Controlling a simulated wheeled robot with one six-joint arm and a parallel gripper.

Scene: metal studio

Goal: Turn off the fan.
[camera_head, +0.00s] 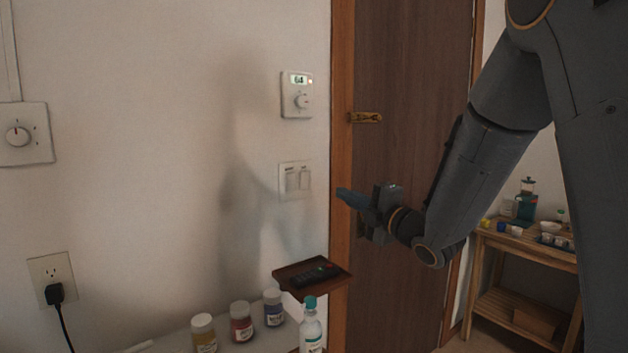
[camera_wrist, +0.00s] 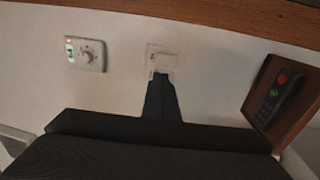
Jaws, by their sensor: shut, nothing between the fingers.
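No fan shows in either view, and I cannot tell which control belongs to it. A white double rocker switch (camera_head: 296,180) is on the wall left of the door frame; it also shows in the wrist view (camera_wrist: 162,58). A thermostat (camera_head: 297,95) with a lit display and a knob is above it, and at the left in the wrist view (camera_wrist: 86,54). A white dial plate (camera_head: 20,135) is at the far left.
A dark remote (camera_head: 315,274) lies on a small brown wall shelf (camera_head: 338,284) below the switch. Several jars (camera_head: 241,322) and a bottle (camera_head: 311,328) stand lower. A plugged outlet (camera_head: 52,277) is at left. The door (camera_head: 405,80) and a wooden table (camera_head: 520,240) are at right.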

